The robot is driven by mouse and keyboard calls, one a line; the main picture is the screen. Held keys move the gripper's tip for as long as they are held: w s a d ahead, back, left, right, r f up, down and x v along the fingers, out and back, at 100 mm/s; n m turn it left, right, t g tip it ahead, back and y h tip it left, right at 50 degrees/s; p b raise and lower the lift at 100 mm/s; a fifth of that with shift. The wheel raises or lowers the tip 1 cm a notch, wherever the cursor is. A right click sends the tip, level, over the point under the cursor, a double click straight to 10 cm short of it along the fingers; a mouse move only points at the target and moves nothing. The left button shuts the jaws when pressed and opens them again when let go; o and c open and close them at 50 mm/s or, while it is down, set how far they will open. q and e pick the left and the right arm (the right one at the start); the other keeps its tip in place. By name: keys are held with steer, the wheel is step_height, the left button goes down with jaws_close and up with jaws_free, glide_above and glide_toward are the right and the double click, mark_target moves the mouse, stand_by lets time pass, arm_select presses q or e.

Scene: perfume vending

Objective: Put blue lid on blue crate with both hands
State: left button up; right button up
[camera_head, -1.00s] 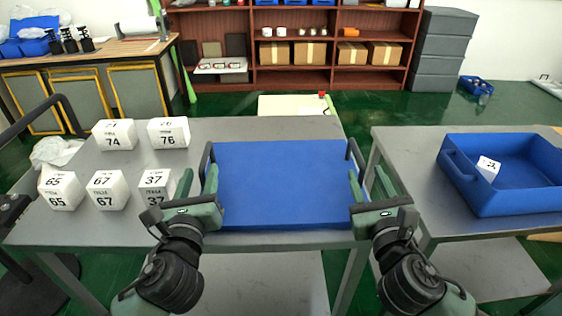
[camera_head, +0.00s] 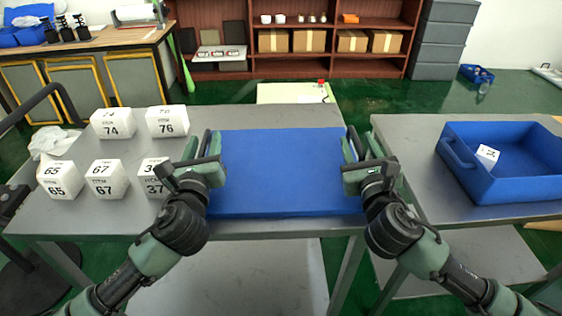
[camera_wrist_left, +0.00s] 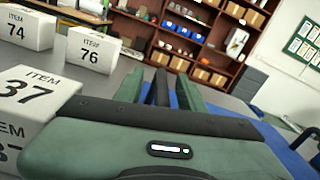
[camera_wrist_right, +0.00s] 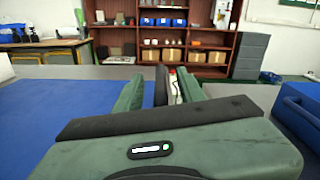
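The blue lid (camera_head: 280,172) lies flat on the grey table, with a black handle at each side. My left gripper (camera_head: 203,142) is at the lid's left side; its green fingers stand open on either side of the left handle (camera_wrist_left: 160,88). My right gripper (camera_head: 356,142) is at the right side; its open fingers straddle the right handle (camera_wrist_right: 161,85), with small gaps visible. The blue crate (camera_head: 515,188) stands on the right table, open at the top, with a white item (camera_head: 487,156) inside.
Several white numbered boxes, such as box 74 (camera_head: 112,125) and box 67 (camera_head: 106,180), stand left of the lid; box 37 (camera_head: 155,178) is close to my left gripper. A gap separates the left table (camera_head: 255,230) from the right table (camera_head: 420,150).

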arm_select(q)
steer(key=shift+w, duration=0.4)
arm_select(e)
steer(key=shift+w, duration=0.4)
arm_select(q)
steer(key=shift+c, duration=0.2)
arm_select(e)
steer(key=shift+c, duration=0.2)
arm_select(q)
jaws_close()
arm_select(e)
jaws_close()
steer(key=shift+a+r, duration=0.1)
